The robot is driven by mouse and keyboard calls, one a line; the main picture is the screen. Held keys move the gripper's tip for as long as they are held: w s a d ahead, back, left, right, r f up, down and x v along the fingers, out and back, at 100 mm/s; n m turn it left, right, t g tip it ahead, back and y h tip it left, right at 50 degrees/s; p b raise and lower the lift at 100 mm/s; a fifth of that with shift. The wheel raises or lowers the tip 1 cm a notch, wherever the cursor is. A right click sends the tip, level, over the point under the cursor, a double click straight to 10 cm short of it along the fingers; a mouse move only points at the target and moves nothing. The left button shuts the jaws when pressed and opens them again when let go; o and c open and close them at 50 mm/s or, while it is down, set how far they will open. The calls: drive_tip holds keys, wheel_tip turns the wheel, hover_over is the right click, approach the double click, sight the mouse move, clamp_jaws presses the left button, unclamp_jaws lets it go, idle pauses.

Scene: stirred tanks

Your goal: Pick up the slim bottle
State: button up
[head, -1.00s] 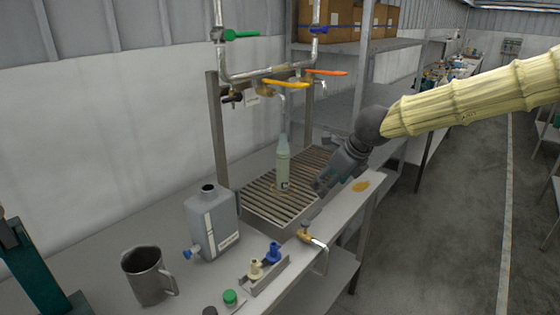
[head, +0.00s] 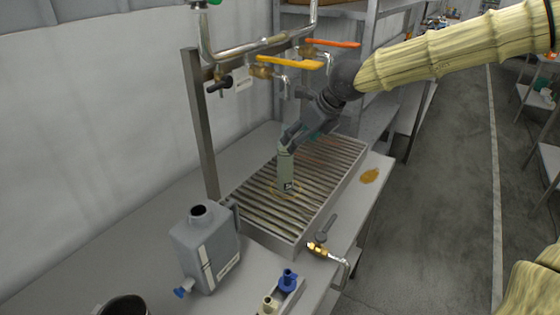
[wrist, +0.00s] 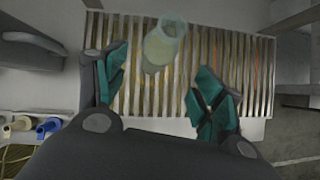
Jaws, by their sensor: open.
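The slim bottle (head: 286,172) is pale green with a small dark label near its base. It stands upright on the slatted metal grate (head: 330,160) under the taps.
Pipes with a yellow-handled valve (head: 285,60) and an orange-handled valve (head: 332,43) hang just above and behind. A grey jug (head: 207,245) stands left of the grate. A brass tap (head: 318,248) is at the tray's front edge. The grate around the bottle is clear.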

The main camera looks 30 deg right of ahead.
sight(285, 154)
drive_tip(key=x, duration=0.4)
drive_tip(key=shift+w+d+f, duration=0.1)
drive_tip(key=shift+w+f, duration=0.1)
drive_tip(key=shift+w, duration=0.25)
drive_tip(key=shift+a+p+x, duration=0.2)
drive_tip(key=shift+p+x, duration=0.15)
drive_tip(key=shift+x, duration=0.65)
drive_tip(key=shift+w+a+f, duration=0.15)
drive_tip(key=shift+a+f, duration=0.1)
drive_tip(key=shift+f, duration=0.55)
drive_tip(key=shift+w+f, duration=0.3)
drive_tip(key=shift+f, duration=0.1)
drive_tip(key=shift+s+r, duration=0.1)
drive_tip(key=shift+c, duration=0.5)
drive_tip(key=shift+a, duration=0.1)
drive_tip(key=c, duration=1)
drive_tip(key=shift+c, duration=1.4)
drive_tip(key=shift+r, duration=0.1)
